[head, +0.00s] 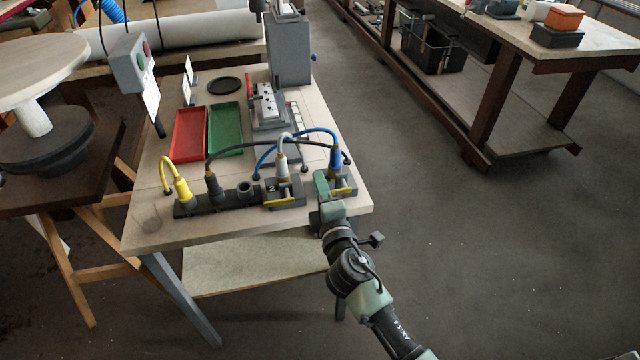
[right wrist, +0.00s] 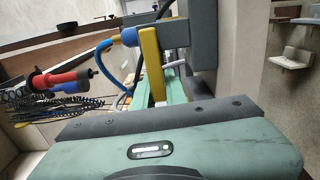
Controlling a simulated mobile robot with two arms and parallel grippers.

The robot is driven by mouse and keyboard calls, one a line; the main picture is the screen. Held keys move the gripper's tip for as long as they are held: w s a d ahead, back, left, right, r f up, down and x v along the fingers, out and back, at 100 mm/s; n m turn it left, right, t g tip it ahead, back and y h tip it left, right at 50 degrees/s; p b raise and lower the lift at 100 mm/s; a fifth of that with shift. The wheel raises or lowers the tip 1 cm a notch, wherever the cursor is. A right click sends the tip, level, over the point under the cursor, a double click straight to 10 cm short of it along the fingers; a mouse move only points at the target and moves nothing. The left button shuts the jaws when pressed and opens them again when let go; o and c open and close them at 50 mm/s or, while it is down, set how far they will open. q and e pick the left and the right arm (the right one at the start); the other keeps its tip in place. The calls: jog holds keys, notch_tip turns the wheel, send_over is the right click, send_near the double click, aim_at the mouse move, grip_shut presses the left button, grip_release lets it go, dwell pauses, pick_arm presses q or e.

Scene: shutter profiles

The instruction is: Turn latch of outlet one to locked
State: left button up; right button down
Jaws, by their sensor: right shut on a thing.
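The right-hand outlet (head: 345,186) is a dark box at the front right of the bench, with a blue plug (head: 335,160) standing in it. Its number is hidden. My right gripper (head: 322,186) is at the left side of this outlet, shut on its yellow latch (right wrist: 151,62). The right wrist view shows the yellow bar running down to the green fingers (right wrist: 165,98), beside the grey box and blue plug (right wrist: 128,37). The middle outlet (head: 285,194) is marked 2 and holds a pale grey plug (head: 282,150). My left gripper is not in view.
A dark socket strip (head: 222,199) left of the outlets carries yellow (head: 182,188) and black plugs. Cables arch over the outlets close to my gripper. Red (head: 190,135) and green (head: 226,128) trays lie behind. Open floor is right of the bench.

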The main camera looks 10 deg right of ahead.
jog(key=shift+f, duration=0.1)
jog(key=c, duration=1.4)
grip_release()
jog(key=shift+c, duration=0.2)
jog(key=s+b, duration=0.1)
jog(key=s, duration=0.6)
jog(key=shift+s+d, duration=0.15)
jog(key=shift+s, duration=0.25)
